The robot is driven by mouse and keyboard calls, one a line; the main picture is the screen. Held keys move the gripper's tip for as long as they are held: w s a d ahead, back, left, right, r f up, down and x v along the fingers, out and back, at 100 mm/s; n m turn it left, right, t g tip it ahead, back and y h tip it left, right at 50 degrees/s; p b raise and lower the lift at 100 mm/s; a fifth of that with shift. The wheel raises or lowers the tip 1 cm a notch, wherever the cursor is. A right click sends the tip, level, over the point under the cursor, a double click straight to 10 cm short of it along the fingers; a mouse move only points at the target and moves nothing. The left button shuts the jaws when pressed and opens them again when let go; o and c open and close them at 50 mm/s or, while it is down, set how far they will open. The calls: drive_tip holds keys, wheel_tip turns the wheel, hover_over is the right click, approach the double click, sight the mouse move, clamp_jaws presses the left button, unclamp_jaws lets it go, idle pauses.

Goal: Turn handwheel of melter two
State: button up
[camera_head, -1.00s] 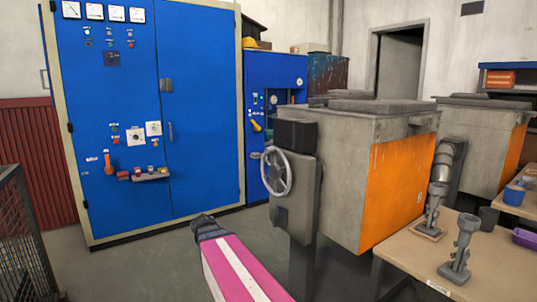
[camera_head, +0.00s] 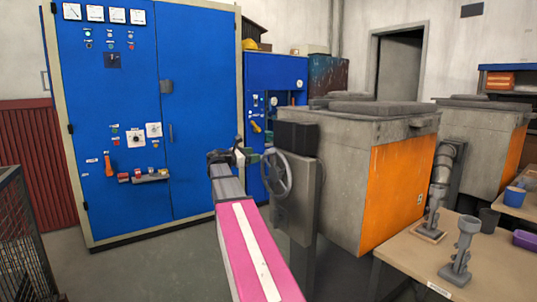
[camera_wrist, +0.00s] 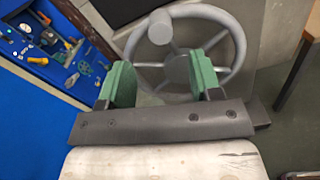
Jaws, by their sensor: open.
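A grey spoked handwheel (camera_head: 276,173) is mounted on the left side of the nearer melter (camera_head: 400,190), a grey box with an orange panel. In the wrist view the handwheel (camera_wrist: 236,62) fills the top middle, with a rounded knob standing off its rim. My gripper (camera_head: 245,157) is just left of the handwheel in the head view. In the wrist view its two green-padded fingers (camera_wrist: 163,80) are apart, with the wheel's hub and lower spokes behind the gap. Nothing is clearly held between them. I cannot tell whether a finger touches the wheel.
A large blue control cabinet (camera_head: 150,110) stands at the left, and a smaller blue cabinet (camera_head: 275,70) stands behind the wheel. A second grey melter (camera_head: 480,140) is at the right. A table (camera_head: 400,277) with metal fittings is at front right. A wire cage (camera_head: 25,235) is at left.

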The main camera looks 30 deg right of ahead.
sight(266, 153)
drive_tip(key=d, duration=0.9)
drive_tip(key=shift+w, duration=0.35)
clamp_jaws()
